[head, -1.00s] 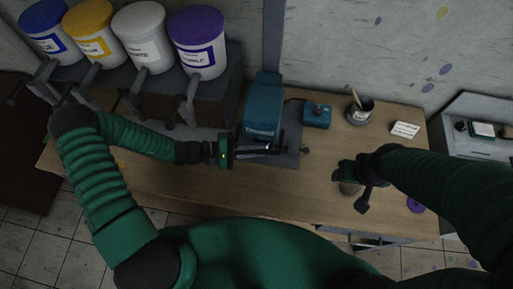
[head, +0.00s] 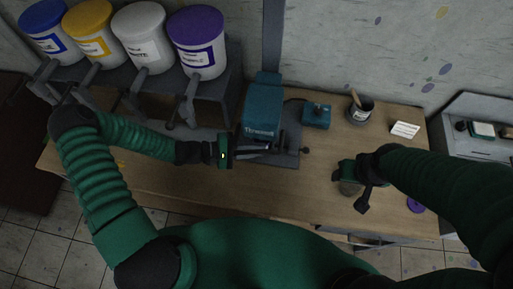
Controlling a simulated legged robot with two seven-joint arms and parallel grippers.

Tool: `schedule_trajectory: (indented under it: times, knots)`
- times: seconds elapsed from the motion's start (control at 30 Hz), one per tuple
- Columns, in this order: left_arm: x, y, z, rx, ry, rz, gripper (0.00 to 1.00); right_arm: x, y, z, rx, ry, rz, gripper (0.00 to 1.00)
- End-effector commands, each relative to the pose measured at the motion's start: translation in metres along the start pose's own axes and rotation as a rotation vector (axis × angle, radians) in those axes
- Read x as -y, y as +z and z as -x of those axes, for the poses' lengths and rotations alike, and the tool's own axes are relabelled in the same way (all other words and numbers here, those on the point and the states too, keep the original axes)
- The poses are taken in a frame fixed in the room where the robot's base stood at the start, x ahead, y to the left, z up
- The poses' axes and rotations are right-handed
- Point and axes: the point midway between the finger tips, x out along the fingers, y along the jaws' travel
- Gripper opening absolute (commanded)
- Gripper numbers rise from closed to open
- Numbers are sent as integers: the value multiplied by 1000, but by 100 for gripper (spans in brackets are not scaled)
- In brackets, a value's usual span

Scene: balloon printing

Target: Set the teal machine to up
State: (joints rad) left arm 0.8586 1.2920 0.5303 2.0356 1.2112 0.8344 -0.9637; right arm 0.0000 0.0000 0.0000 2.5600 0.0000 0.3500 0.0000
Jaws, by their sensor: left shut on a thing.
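The teal machine (head: 262,108) stands on a grey base at the back middle of the wooden table. My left gripper (head: 268,149) reaches in from the left at the machine's front, low down, with its fingers shut on a small dark part there. The fingers hide most of that part, so I cannot tell its exact shape or position. My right gripper (head: 352,186) is over the table's right half, beside a roundish object (head: 349,188) largely hidden by it. I cannot tell whether its fingers are open.
A small teal box (head: 316,116) sits right of the machine. A cup with a stick (head: 359,110) and a white card (head: 405,130) stand at the back right. A purple disc (head: 415,205) lies near the right edge. Several paint buckets (head: 197,45) line the back left shelf.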

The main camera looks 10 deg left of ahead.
Motion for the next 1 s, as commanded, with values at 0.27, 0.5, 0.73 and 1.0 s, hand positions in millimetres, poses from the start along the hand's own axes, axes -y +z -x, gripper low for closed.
schedule_trajectory:
  times: [0.27,0.5,0.73,1.0]
  knots:
    - [-5,1,4,-9,-5,-1,0,0,-1,6,0,0,0,57]
    - [-58,32,18,-10,-2,-4,0,0,-11,46,0,0,0,57]
    - [-90,52,25,-8,-2,-3,0,0,-16,67,0,0,0,57]
    - [-92,54,26,-4,2,-4,0,0,-16,67,0,0,0,57]
